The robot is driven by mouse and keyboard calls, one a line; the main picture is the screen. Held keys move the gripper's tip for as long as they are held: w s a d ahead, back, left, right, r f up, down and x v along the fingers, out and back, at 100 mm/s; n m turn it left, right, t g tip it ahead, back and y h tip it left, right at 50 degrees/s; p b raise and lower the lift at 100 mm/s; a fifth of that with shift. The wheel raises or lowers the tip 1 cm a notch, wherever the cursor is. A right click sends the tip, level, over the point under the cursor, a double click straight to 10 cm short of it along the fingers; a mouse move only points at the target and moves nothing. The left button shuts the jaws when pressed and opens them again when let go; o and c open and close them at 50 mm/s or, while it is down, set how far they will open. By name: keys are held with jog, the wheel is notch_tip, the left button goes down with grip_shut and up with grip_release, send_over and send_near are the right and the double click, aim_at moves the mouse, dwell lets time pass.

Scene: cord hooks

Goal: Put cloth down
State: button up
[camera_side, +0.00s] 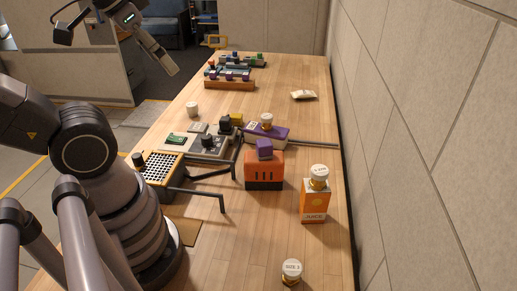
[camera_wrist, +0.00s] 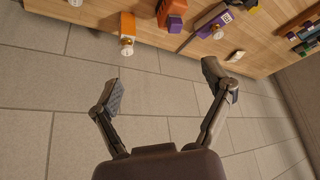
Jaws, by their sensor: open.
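A small cream folded item (camera_side: 303,94), which looks like the cloth, lies flat on the wooden table near the wall at the far right. It also shows in the wrist view (camera_wrist: 236,56), near the table edge beyond my right finger. My gripper (camera_side: 116,50) is raised at the upper left of the side view, well away from the cream item. In the wrist view, my gripper (camera_wrist: 163,82) has its two fingers spread wide with nothing between them.
A juice carton (camera_side: 314,203) with a white-lidded jar on top, an orange box (camera_side: 264,172) and a purple box (camera_side: 270,135) stand along the table. Black hooked bars and a grey device (camera_side: 205,145) are mid-table. Block racks (camera_side: 230,84) stand at the back.

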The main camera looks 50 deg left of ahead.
jog(key=n+g+y, duration=0.2)
jog(key=n+y, duration=0.1)
jog(key=n, duration=0.6)
send_over(236, 115)
jog(key=s+d, duration=0.2)
jog(key=f, duration=3.4)
jog(key=shift+a, duration=0.25)
jog(key=shift+x, duration=3.2)
jog(key=shift+d, duration=0.1)
